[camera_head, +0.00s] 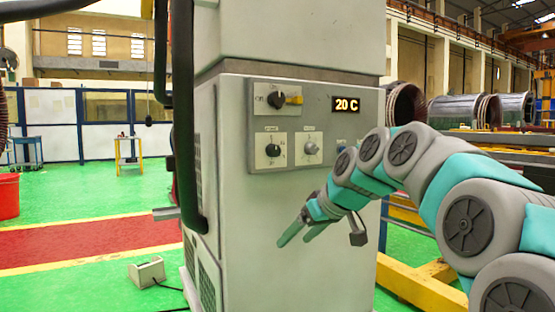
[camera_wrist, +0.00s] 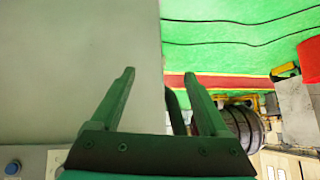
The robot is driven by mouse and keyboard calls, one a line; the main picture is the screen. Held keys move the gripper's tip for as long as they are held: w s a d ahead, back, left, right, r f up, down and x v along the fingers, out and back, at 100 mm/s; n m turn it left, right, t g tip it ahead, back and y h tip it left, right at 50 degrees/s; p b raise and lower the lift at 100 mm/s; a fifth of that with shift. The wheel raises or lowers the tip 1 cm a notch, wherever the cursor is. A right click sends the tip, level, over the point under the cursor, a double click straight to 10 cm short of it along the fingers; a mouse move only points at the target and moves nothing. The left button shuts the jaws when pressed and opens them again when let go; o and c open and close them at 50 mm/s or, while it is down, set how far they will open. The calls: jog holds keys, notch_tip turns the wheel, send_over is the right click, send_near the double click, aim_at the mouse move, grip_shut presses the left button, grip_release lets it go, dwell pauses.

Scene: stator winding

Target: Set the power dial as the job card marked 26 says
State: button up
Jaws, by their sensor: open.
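The grey cabinet (camera_head: 290,235) carries a control panel. On its lower plate are a black dial (camera_head: 273,150) with marks around it and a paler dial (camera_head: 311,149) to its right; their small labels are too small to read surely, so I cannot tell which is the power dial. My gripper (camera_head: 300,232) is open and empty, below the dials in front of the cabinet face. Its two fingers (camera_wrist: 160,74) show apart in the wrist view, with the cabinet face (camera_wrist: 70,60) behind the left one. No job card marked 26 is visible.
Above the dials are a black rotary switch (camera_head: 277,99) and a display (camera_head: 346,104) reading 20 C. A blue button (camera_head: 341,146) is partly behind my arm; one also shows in the wrist view (camera_wrist: 12,167). A thick black hose (camera_head: 184,110) hangs along the cabinet's left edge.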

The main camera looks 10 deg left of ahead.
jog(key=w+a+r+n+t+y+b, duration=0.1)
jog(key=w+r+t, duration=0.1)
jog(key=w+r, duration=0.4)
jog(key=w+a+r+n+t+y+b, duration=0.1)
jog(key=w+r+n+t+b, duration=0.15)
jog(key=w, duration=0.55)
jog(key=n+t+y+b, duration=0.2)
jog(key=n+t+b, duration=0.1)
jog(key=t, duration=0.2)
send_near(276, 151)
jog(key=w, duration=0.1)
jog(key=shift+n, duration=0.25)
jog(key=p+x, duration=0.2)
jog(key=x, duration=0.1)
jog(key=p+x, duration=0.3)
jog(key=x, duration=0.1)
jog(key=shift+a+r, duration=0.2)
jog(key=shift+a, duration=0.15)
jog(key=shift+w+a+f, duration=0.15)
jog(key=shift+w+a, duration=0.2)
jog(key=shift+w, duration=0.15)
grip_shut()
